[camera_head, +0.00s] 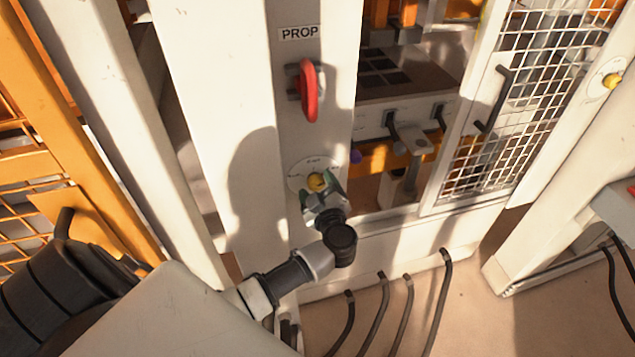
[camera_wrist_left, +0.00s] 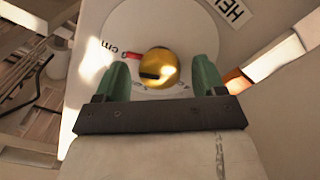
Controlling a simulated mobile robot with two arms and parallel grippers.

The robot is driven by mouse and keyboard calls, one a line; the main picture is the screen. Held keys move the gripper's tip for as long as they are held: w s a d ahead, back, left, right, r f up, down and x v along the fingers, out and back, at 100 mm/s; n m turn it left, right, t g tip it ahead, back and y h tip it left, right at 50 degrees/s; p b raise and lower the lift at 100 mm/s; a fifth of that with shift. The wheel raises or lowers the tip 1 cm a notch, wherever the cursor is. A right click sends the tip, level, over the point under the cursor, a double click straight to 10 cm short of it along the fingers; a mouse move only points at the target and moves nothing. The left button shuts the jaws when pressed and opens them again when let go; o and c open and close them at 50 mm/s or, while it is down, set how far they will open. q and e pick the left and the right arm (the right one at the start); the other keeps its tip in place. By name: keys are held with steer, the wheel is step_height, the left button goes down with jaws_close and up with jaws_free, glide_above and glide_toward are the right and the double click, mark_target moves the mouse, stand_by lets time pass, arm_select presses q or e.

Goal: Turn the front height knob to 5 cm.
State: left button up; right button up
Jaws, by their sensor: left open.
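The front height knob (camera_head: 316,181) is a small round golden knob on a white dial disc (camera_head: 298,172), low on the white post under a PROP label. In the left wrist view the knob (camera_wrist_left: 158,68) has a dark mark on its lower left. A red mark (camera_wrist_left: 131,57) and part of a "cm" label show on the disc to its left; other scale writing is partly hidden. My left gripper (camera_wrist_left: 159,75) is open, with one green finger on each side of the knob. I cannot tell whether the fingers touch it. My right gripper is not in view.
A red handle (camera_head: 309,91) sits on the post above the dial. To the right is a wire mesh door (camera_head: 520,110) with a black handle. Another yellow knob (camera_head: 611,80) is on the far right post. Black cables (camera_head: 375,310) rise from the floor in front.

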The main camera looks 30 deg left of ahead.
arm_select(q)
steer(key=shift+w+a+r, duration=0.1)
steer(key=shift+w+a, duration=0.05)
steer(key=shift+a, duration=0.1)
steer(key=c, duration=0.9)
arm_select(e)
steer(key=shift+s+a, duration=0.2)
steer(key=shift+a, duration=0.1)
